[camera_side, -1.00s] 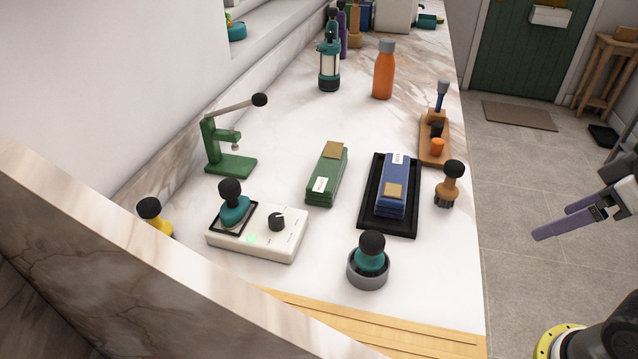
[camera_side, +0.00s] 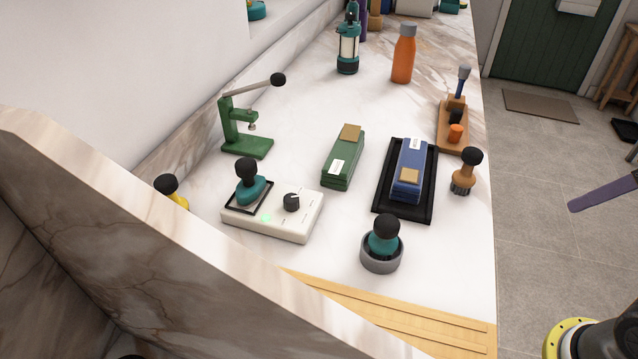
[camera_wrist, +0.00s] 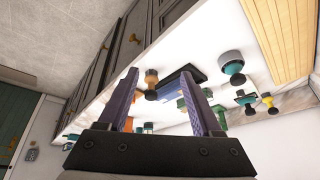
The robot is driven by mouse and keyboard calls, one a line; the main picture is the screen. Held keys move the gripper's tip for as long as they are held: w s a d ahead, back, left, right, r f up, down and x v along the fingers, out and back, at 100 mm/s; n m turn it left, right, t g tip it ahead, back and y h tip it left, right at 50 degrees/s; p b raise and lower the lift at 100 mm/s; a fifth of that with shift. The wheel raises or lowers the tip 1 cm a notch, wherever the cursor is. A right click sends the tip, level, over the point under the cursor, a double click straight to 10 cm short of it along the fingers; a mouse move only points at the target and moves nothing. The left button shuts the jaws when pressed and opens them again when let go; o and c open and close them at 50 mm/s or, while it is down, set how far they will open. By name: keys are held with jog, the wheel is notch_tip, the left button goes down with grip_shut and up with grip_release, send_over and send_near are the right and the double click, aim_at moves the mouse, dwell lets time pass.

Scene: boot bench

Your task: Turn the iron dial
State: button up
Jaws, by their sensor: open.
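The iron dial (camera_side: 291,202) is a small black knob with a light pointer mark, on top of a white base unit (camera_side: 265,230). A teal iron (camera_side: 250,188) with a black ball handle rests in a black-framed pad on the same unit, and a green light glows in front. My gripper (camera_wrist: 158,74) is open and empty, its two purple fingers spread in the wrist view. In the side view only one purple finger (camera_side: 604,194) shows at the right edge, off the bench and well away from the dial. I cannot make out the dial in the wrist view.
A green press (camera_side: 240,128) stands behind the unit. A green block stack (camera_side: 342,160), a black tray (camera_side: 428,205) with a blue stack, a teal-topped grey cup (camera_side: 381,252) and a brush (camera_side: 465,170) stand to the right. A marble wall (camera_side: 130,220) rises in front.

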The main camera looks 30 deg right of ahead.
jog(key=w+a+r+m+g, duration=0.1)
jog(key=w+a+r, duration=0.2)
jog(key=w+r, duration=0.5)
jog(key=w+a+r, duration=0.2)
jog(key=w+r, duration=0.5)
jog(key=r, duration=0.3)
jog(key=n+g, duration=0.2)
jog(key=g, duration=0.2)
send_over(291, 197)
notch_tip(291, 197, down, 18)
jog(key=r, duration=0.1)
notch_tip(291, 197, down, 14)
jog(key=shift+f, duration=0.1)
grip_shut()
